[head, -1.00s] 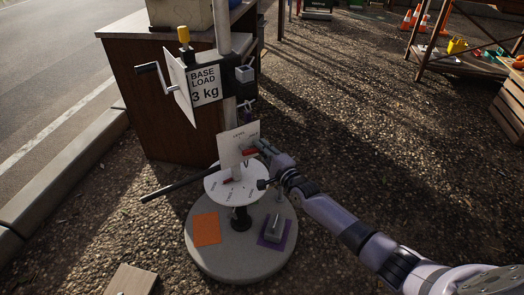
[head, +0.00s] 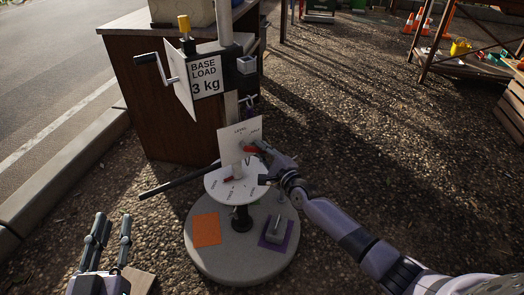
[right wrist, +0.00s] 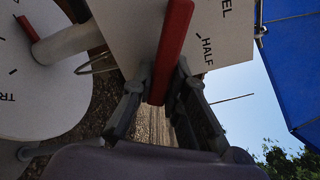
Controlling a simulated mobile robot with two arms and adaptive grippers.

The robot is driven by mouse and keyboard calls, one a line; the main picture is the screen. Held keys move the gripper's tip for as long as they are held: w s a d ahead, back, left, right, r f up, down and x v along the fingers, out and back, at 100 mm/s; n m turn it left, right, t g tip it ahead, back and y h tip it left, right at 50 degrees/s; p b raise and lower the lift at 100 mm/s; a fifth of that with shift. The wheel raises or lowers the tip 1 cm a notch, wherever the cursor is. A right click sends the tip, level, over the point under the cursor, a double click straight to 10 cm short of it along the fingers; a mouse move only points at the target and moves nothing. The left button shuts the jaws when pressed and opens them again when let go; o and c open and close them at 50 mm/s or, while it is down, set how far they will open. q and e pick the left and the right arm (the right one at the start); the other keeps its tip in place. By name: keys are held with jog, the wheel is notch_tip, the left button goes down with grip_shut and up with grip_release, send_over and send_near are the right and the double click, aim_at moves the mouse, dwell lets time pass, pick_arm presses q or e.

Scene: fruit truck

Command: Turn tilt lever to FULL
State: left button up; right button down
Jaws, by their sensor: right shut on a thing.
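The red tilt lever (head: 250,150) is mounted on an upright white panel (head: 232,136) with LEVEL and HALF markings. In the right wrist view the red lever (right wrist: 172,45) runs between my fingers, just beside the word HALF on the white panel (right wrist: 130,25). My right gripper (head: 259,150) is shut on the lever; its fingertips (right wrist: 165,88) press the bar from both sides. No FULL marking is readable. My left gripper (head: 112,223) is at the lower left, empty, with its fingers apart.
Below the panel is a round white dial (head: 228,192) with a red pointer, on a grey round base (head: 240,262) with orange and purple pads. A dark bar (head: 180,182) sticks out left. A crank (head: 150,65) and the "BASE LOAD 3 kg" sign (head: 205,78) stand behind.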

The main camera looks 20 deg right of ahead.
jog(key=shift+a+f, duration=0.1)
jog(key=shift+f, duration=0.05)
jog(key=c, duration=1.6)
grip_release()
jog(key=shift+o, duration=0.2)
jog(key=shift+s, duration=0.1)
jog(key=s+d, duration=0.2)
jog(key=s, duration=0.9)
jog(key=shift+s+d, duration=0.25)
jog(key=shift+s, duration=0.05)
